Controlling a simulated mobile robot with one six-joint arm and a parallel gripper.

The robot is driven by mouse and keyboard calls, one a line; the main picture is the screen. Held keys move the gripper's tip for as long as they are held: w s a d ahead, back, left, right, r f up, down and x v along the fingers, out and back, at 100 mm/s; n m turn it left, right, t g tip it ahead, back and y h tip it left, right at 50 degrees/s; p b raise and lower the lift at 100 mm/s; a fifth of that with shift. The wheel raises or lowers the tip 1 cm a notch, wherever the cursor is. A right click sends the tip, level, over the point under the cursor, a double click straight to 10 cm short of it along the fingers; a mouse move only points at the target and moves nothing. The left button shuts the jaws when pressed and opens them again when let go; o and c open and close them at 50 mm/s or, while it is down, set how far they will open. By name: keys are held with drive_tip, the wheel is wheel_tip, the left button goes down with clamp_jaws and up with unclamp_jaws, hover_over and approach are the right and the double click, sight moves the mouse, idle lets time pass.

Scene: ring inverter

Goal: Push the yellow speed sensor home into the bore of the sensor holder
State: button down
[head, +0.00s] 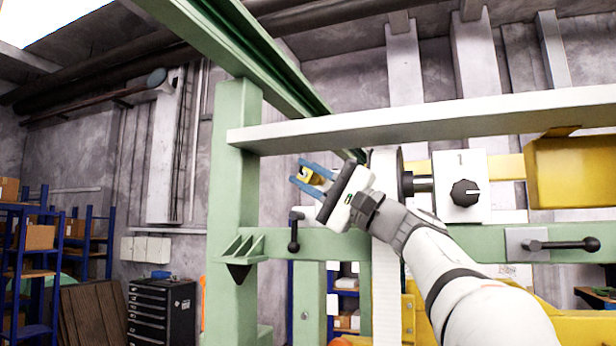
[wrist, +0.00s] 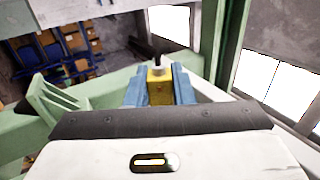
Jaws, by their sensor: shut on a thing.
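My gripper (head: 299,172) has blue fingers and is shut on the yellow speed sensor (head: 313,176), in the upper middle of the head view, in front of the green frame. In the wrist view the sensor (wrist: 160,92) sits between the two blue fingers, with a pale round collar and a dark narrow part at its far end. I cannot pick out the sensor holder or its bore for certain in either view. No contact between the sensor and another part is visible.
A green post (head: 234,190) stands left of my gripper, and a pale beam (head: 430,122) crosses above it. A black-handled lever (head: 293,235) is just below. A white panel with a black knob (head: 465,193) is at the right. A black drawer cabinet (head: 163,312) stands at lower left.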

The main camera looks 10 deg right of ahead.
sight(319, 182)
drive_tip(key=shift+w+d, duration=0.1)
drive_tip(key=shift+w+d, duration=0.15)
drive_tip(key=shift+w, duration=0.15)
drive_tip(key=shift+w+d+p, duration=0.4)
drive_tip(key=shift+w+d, duration=0.15)
drive_tip(key=shift+w, duration=0.15)
drive_tip(key=shift+w+d+p, duration=0.4)
drive_tip(key=shift+w+d, duration=0.1)
drive_tip(key=shift+w, duration=0.2)
drive_tip(key=c, duration=1.2)
unclamp_jaws()
drive_tip(key=shift+o, duration=0.2)
drive_tip(key=shift+f, duration=0.1)
drive_tip(key=b+v, duration=0.3)
drive_tip(key=v, duration=0.4)
drive_tip(key=shift+s+d+f, duration=0.15)
drive_tip(key=shift+s+d, duration=0.05)
drive_tip(key=shift+d, duration=0.05)
